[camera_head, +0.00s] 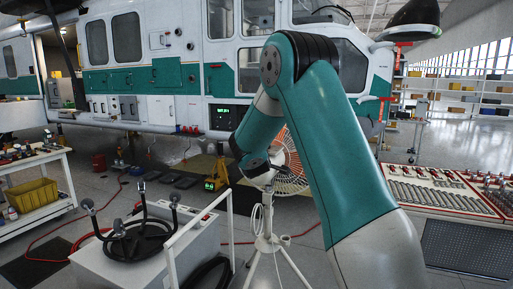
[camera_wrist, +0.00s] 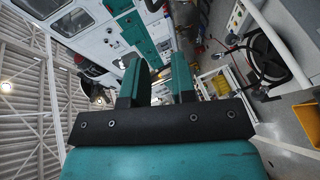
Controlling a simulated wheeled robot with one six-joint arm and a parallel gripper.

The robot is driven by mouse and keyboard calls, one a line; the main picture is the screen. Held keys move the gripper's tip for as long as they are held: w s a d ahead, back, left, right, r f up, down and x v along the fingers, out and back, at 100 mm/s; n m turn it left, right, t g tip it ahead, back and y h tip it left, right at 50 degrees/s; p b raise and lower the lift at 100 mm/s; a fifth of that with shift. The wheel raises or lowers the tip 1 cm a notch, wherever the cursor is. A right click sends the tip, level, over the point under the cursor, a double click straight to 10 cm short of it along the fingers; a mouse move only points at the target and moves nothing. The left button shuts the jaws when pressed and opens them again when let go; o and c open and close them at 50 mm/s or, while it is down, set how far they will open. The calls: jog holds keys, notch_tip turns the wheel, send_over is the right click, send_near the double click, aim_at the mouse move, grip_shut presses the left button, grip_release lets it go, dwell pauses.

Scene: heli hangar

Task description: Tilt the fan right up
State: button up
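The fan (camera_head: 292,172) has a round wire cage with an orange tint. It stands on a white tripod stand (camera_head: 266,243) in the middle of the head view, partly hidden behind my arm. My wrist is just left of the cage in the head view; whether it touches the cage is unclear. My gripper (camera_wrist: 157,78) shows in the wrist view with two dark and teal fingers apart and nothing seen held between them. I cannot make out the fan in the wrist view.
A white cart (camera_head: 150,254) with a black hose reel stands left of the fan. A tool bench (camera_head: 440,191) is at right and a helicopter (camera_head: 150,60) behind. A yellow jack (camera_head: 217,172) stands behind left. A red hose lies on the floor.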

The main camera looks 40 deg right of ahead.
jog(key=shift+h, duration=0.4)
jog(key=p+x, duration=0.1)
jog(key=x, duration=0.5)
jog(key=p+x, duration=0.2)
jog(key=x, duration=0.4)
jog(key=s+d+r+p+x, duration=0.1)
jog(key=p+x, duration=0.1)
jog(key=x, duration=0.4)
jog(key=shift+w+d+f, duration=0.1)
jog(key=shift+w+d, duration=0.15)
jog(key=shift+d, duration=0.05)
jog(key=shift+c, duration=0.5)
grip_shut()
